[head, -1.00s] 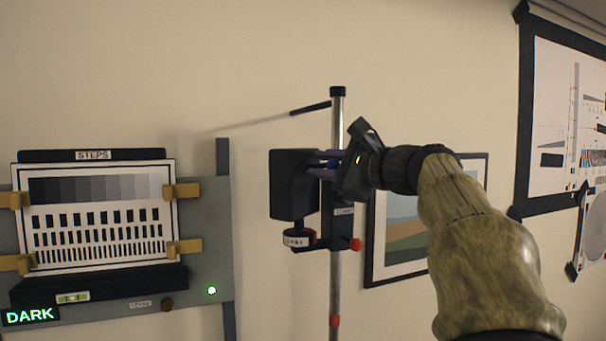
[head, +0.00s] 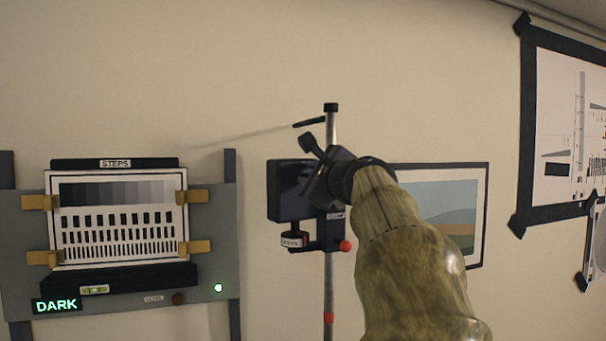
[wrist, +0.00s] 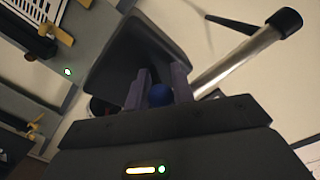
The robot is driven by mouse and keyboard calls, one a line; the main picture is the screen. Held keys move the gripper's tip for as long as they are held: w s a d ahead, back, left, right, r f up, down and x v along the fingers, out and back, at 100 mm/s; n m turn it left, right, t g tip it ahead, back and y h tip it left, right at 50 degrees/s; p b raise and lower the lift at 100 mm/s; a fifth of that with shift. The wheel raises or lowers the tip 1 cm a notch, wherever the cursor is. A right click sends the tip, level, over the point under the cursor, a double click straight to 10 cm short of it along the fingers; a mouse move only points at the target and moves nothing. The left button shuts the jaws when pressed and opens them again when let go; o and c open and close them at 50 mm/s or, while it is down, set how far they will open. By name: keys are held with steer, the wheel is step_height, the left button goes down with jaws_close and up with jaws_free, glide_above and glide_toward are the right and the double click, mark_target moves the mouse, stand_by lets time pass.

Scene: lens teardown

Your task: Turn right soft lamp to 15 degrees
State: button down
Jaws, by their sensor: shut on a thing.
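The soft lamp is a black box-shaped head (head: 290,190) on an upright metal pole (head: 329,285), left of the picture's middle in the head view. The lamp head fills the upper middle of the wrist view (wrist: 135,50). My gripper (wrist: 160,85) is at the back of the lamp head, its two grey-purple fingers on either side of a round blue knob (wrist: 159,96). It is shut on this knob. In the head view my gripper hides the knob and the fingertips. I see no angle scale that I can read.
A small labelled dial (head: 292,240) and a red knob (head: 346,246) sit below the lamp head. A thin black rod (head: 309,123) sticks out near the pole top. A STEPS chart (head: 118,215) stands at left. A framed picture (head: 440,215) hangs behind my arm.

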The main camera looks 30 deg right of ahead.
steer(key=shift+r, duration=0.15)
steer(key=c, duration=1.5)
jaws_free()
steer(key=shift+d, duration=0.15)
steer(key=shift+s+f+b, duration=0.2)
steer(key=shift+s+b, duration=0.15)
steer(key=shift+s, duration=0.2)
steer(key=s+a+b, duration=0.2)
steer(key=s+b, duration=0.3)
steer(key=s, duration=1.1)
steer(key=shift+s+a, duration=0.15)
steer(key=shift+a, duration=0.2)
steer(key=shift+r, duration=0.1)
